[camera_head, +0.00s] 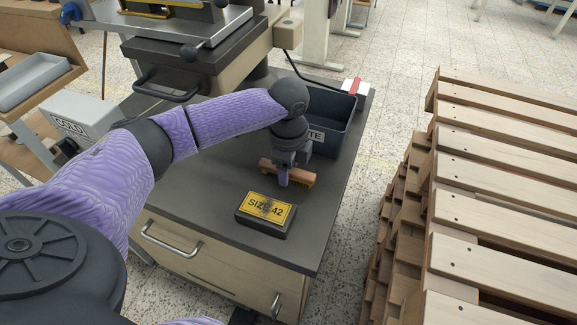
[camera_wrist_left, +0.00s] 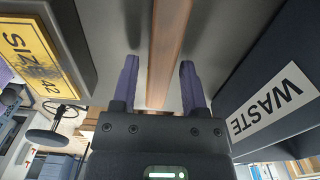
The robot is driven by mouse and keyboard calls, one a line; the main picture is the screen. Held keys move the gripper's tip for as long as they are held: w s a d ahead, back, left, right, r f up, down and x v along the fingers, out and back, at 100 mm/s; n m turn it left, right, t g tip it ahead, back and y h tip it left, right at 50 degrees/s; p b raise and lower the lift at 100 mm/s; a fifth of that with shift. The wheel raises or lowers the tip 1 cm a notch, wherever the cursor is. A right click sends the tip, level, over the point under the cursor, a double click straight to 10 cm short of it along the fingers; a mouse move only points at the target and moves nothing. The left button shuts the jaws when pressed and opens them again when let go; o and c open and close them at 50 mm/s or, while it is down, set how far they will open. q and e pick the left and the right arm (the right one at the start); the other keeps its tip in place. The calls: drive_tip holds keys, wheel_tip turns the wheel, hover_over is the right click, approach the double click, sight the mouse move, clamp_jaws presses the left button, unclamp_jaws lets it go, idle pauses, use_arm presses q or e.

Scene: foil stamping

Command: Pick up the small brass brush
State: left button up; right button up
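The small brass brush (camera_head: 302,175) has an orange-brown wooden back with bristles showing below it, and it is at the dark bench top. My left gripper (camera_head: 284,181) points down over the brush and hides part of its middle. In the left wrist view the brush's wooden back (camera_wrist_left: 170,42) runs between the two purple fingers of my left gripper (camera_wrist_left: 159,68). The fingers are apart, with a gap visible on the left side of the wood; the right finger is closer to it. My right gripper is not in view.
A black block with a yellow "SIZE 42" plate (camera_head: 266,208) lies in front of the brush. A dark waste bin (camera_head: 338,138) stands close behind it. The bench's right edge (camera_head: 335,225) is near. Wooden pallets (camera_head: 490,215) stand to the right, and a press (camera_head: 185,45) behind.

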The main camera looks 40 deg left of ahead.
use_arm(q)
clamp_jaws()
